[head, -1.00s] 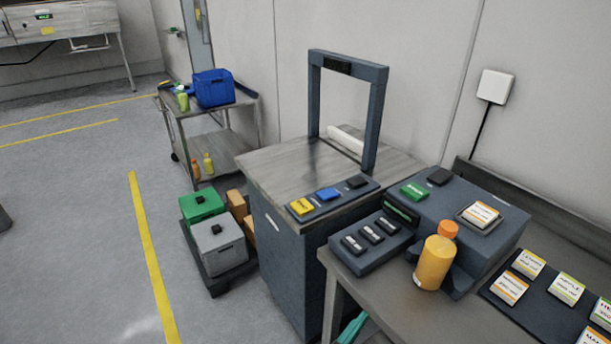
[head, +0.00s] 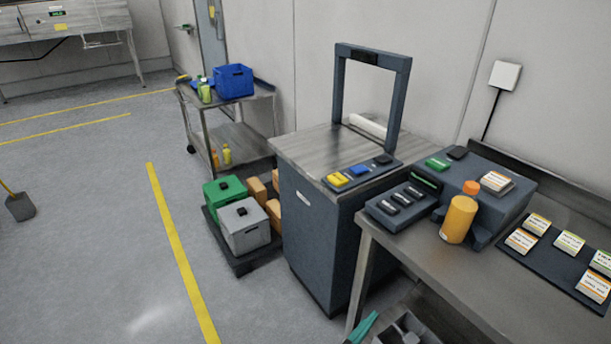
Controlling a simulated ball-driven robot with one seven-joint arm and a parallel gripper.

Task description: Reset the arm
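My arm and my gripper do not show in the head view, so I cannot see their pose or whether the gripper is open. In front of me stands a dark cabinet (head: 325,235) with a grey metal top and an upright dark frame (head: 397,100). Its front edge carries a yellow button (head: 338,180), a blue one and a black one. To its right, a dark machine (head: 490,180) sits on a metal table (head: 470,268). An orange bottle (head: 458,219) with an orange cap stands upright at this machine.
A low dark dolly (head: 240,265) with a green crate (head: 224,190), a grey crate (head: 243,225) and brown boxes stands left of the cabinet. A cart (head: 232,135) with a blue crate (head: 235,81) stands behind. A label board (head: 545,262) lies on the table. The left floor is largely clear.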

